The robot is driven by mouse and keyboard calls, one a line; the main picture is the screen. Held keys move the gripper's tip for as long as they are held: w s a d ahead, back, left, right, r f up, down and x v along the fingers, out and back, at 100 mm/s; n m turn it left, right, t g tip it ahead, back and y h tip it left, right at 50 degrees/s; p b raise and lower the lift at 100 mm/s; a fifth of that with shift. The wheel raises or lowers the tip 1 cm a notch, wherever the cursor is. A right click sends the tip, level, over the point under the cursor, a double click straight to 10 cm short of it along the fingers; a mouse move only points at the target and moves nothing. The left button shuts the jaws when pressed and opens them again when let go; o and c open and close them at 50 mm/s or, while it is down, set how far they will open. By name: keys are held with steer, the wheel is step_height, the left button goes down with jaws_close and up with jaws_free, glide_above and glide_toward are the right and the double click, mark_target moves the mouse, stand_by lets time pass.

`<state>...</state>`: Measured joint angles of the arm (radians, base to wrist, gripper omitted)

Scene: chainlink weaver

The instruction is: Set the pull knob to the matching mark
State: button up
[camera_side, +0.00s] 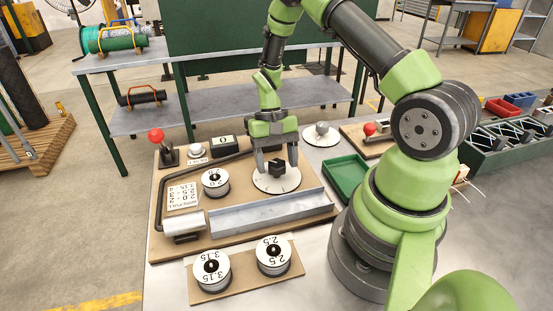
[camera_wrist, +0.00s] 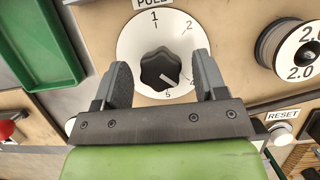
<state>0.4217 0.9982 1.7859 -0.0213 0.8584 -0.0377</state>
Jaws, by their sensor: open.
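The pull knob is black and lobed (camera_wrist: 160,72), at the middle of a white round dial (camera_wrist: 133,42) under a label partly reading PULL. Marks 1, 2 and 5 are readable on the dial; others are hidden by my fingers. A pale pointer line on the knob points to the lower right, on the side near 5. In the side view the knob (camera_side: 277,167) and dial (camera_side: 277,184) lie flat on the board. My gripper (camera_side: 276,164) is open above the dial, with one finger on each side of the knob. In the wrist view the fingers (camera_wrist: 162,72) stand clear of it.
A spool marked 2.0 (camera_side: 215,184) sits on the board beside a printed card (camera_side: 183,196). A grey channel (camera_side: 268,211) runs in front of the dial. Spools 3.15 (camera_side: 210,268) and 2.5 (camera_side: 273,254) stand on a front board. A green tray (camera_side: 346,178) lies to the right.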

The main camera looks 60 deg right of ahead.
steer(key=c, duration=0.9)
steer(key=n, duration=0.2)
steer(key=n+h, duration=0.1)
steer(key=n, duration=0.1)
steer(key=shift+n+g+h, duration=0.3)
steer(key=shift+g, duration=0.1)
steer(key=n, duration=0.2)
steer(key=n+h, duration=0.1)
steer(key=n, duration=0.1)
steer(key=shift+w+a+n+h, duration=0.1)
steer(key=shift+a+n+h, duration=0.05)
steer(key=shift+n+h, duration=0.15)
steer(key=n+h, duration=0.1)
steer(key=n, duration=0.3)
steer(key=shift+h, duration=0.4)
steer(key=shift+a+n+t+h, duration=0.1)
steer(key=shift+n+t+h, duration=0.4)
steer(key=shift+n, duration=1.8)
